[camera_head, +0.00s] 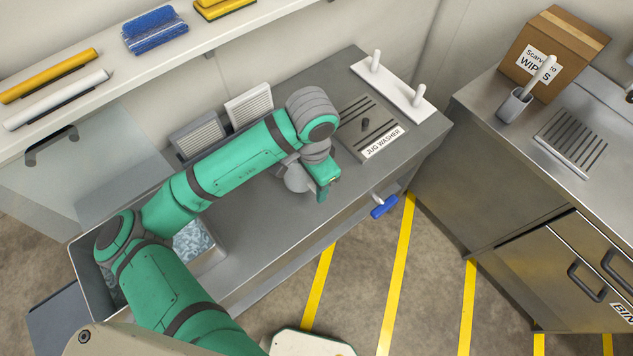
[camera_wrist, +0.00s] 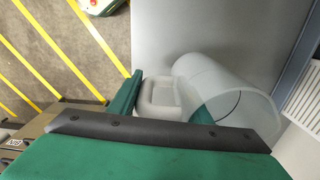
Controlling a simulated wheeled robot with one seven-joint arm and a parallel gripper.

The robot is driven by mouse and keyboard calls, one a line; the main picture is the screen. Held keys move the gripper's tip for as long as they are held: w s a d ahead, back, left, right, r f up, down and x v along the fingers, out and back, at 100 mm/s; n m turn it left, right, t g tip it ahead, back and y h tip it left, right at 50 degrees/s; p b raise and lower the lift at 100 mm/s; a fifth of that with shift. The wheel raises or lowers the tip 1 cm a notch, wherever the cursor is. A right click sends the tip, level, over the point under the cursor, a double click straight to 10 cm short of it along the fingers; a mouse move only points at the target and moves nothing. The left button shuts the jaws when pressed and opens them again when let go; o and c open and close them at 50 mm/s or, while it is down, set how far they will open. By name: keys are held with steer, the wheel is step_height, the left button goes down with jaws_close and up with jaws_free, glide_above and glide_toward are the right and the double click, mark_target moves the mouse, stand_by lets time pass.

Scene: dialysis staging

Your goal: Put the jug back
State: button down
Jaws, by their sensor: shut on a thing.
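My gripper (camera_head: 322,186) is over the steel counter (camera_head: 245,235), in front of the jug washer (camera_head: 350,135). In the wrist view my gripper (camera_wrist: 165,106) is shut on the pale grey jug, with its blocky handle between the green fingers. The round, open jug body (camera_wrist: 228,82) extends to the right of the fingers there. In the head view the jug (camera_head: 296,181) is partly hidden by my wrist and gripper. I cannot tell whether it touches the counter.
A white board with two upright pegs (camera_head: 395,85) lies at the counter's back right. A basin (camera_head: 200,240) is at the left, partly behind my arm.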

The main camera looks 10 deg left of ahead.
mark_target(314, 186)
steer(key=shift+w+f, duration=0.2)
steer(key=shift+f, duration=0.2)
step_height(314, 186, down, 2)
steer(key=shift+w+f, duration=0.15)
steer(key=shift+f, duration=0.35)
steer(key=shift+f, duration=0.1)
steer(key=c, duration=0.9)
jaws_free()
steer(key=shift+c, duration=0.2)
step_height(314, 186, up, 12)
steer(key=shift+r, duration=0.1)
